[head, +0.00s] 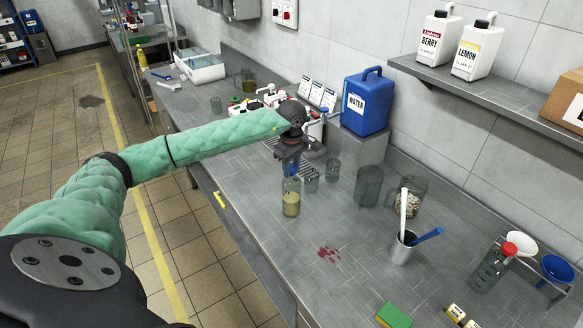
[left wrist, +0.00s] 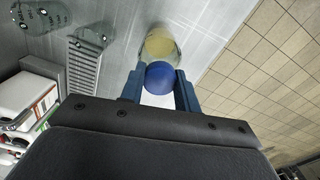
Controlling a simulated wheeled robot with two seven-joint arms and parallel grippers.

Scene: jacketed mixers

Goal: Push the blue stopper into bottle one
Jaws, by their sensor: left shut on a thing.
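A clear bottle with pale yellow liquid (head: 291,204) stands upright on the steel bench. It also shows in the left wrist view (left wrist: 160,43). No label on it can be read. My left gripper (head: 290,168) is directly above its mouth, pointing down. In the left wrist view my left gripper (left wrist: 159,88) is shut on the round blue stopper (left wrist: 160,77), between its two blue fingers. The stopper overlaps the bottle's near end there. I cannot tell whether it touches the mouth. My right gripper is not in view.
Small clear glasses (head: 312,180) stand close right of the bottle. A jug (head: 368,187), a steel cup with utensils (head: 404,249) and a red-capped bottle (head: 492,268) stand farther right.

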